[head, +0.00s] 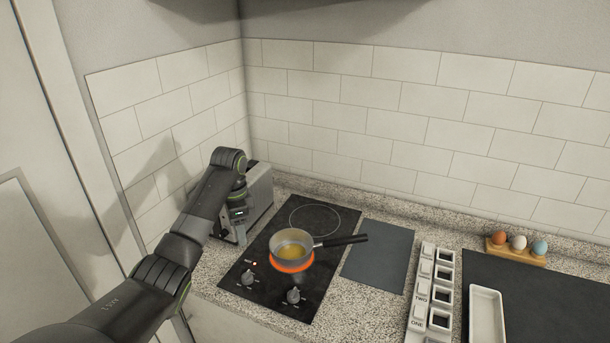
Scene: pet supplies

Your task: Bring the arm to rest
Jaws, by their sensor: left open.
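My left arm comes in from the lower left, and its wrist bends down beside the cooktop. My left gripper (240,228) points downward at the left edge of the black cooktop (262,234), in front of a silver toaster-like appliance (260,190). It is open, and no object shows between its fingers; the fingertips are small and hard to make out against the appliance. My right gripper is not in view.
A small pan (292,244) with yellowish liquid sits on a glowing orange burner, its black handle pointing right. A dark mat (378,252), a white labelled rack (422,295), a white tray (487,315) and a wooden holder (515,256) with three eggs stand rightward. Tiled walls close the back and left.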

